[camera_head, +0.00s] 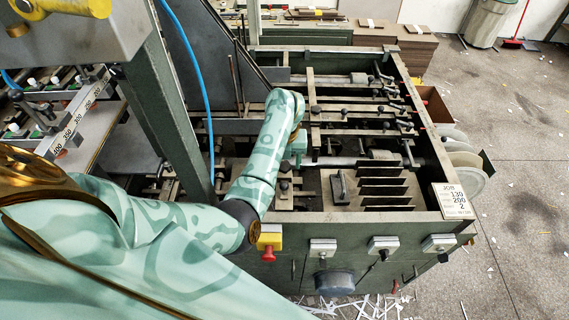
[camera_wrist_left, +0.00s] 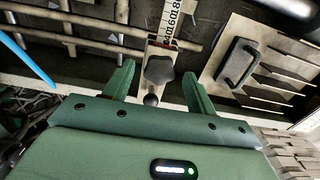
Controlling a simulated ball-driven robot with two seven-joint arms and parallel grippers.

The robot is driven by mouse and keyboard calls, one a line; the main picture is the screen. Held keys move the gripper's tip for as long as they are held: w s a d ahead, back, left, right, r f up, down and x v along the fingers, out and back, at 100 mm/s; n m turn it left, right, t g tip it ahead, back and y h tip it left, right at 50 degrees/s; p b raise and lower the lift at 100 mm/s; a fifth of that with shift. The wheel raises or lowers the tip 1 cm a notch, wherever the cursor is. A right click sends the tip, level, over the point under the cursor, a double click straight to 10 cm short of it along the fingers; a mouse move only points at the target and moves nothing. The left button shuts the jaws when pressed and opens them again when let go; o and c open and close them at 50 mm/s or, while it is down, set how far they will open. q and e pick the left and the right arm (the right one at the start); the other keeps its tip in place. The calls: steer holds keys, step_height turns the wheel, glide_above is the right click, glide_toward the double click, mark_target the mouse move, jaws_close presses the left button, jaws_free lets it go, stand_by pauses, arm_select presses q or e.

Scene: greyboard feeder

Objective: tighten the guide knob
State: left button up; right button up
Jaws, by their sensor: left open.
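The guide knob (camera_wrist_left: 158,70) is a dark, lobed knob on a light metal block below a numbered scale (camera_wrist_left: 171,18) in the left wrist view. My left gripper (camera_wrist_left: 158,88) is open, with one green finger on each side of the knob. I cannot tell whether either finger touches it. A small dark ball end (camera_wrist_left: 150,100) shows just below the knob, near the gripper's palm. In the head view my left arm reaches over the feeder, and the gripper (camera_head: 298,147) is small and partly hidden by it. I cannot pick out the guide knob there for sure. My right gripper is not in view.
The green feeder frame (camera_head: 385,223) surrounds rods, clamps and small knobs. A plate with dark fins and a handle (camera_head: 340,188) lies right of the gripper. A job card (camera_head: 453,200) sits on the front right corner. A blue hose (camera_head: 205,90) hangs left of the arm.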

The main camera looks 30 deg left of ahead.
arm_select(q)
steer(key=shift+f, duration=0.2)
steer(key=c, duration=1)
